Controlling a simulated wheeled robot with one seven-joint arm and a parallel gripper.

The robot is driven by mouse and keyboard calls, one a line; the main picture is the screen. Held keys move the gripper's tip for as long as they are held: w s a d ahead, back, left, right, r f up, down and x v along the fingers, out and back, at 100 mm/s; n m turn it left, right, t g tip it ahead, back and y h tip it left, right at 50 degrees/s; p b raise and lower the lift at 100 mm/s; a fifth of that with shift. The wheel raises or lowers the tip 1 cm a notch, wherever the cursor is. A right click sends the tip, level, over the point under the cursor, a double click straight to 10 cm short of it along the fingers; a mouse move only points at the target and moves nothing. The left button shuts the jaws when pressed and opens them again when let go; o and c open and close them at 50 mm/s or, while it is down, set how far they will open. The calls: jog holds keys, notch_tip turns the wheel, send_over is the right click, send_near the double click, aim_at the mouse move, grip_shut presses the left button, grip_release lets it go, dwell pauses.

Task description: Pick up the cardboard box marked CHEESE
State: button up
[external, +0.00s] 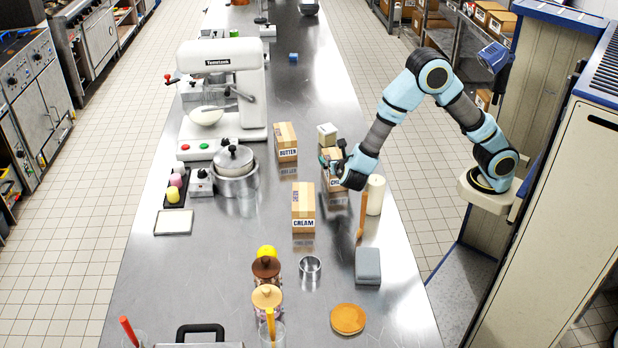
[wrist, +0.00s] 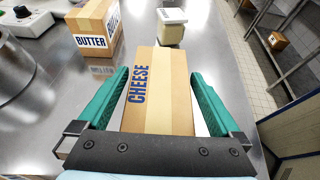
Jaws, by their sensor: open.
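The cardboard box marked CHEESE (wrist: 160,85) stands on the steel table. In the wrist view it lies between the two green fingers of my gripper (wrist: 160,95), with one finger on each side.
The BUTTER box (wrist: 93,30) and a small pale lidded tub (wrist: 172,28) stand beyond the CHEESE box. The CREAM box (external: 303,208) is nearer the camera. A white cylinder (external: 376,195) and a wooden utensil (external: 362,215) stand close to my gripper. A mixer (external: 222,90) is at left.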

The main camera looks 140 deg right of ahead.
jog(key=shift+c, duration=0.4)
grip_shut()
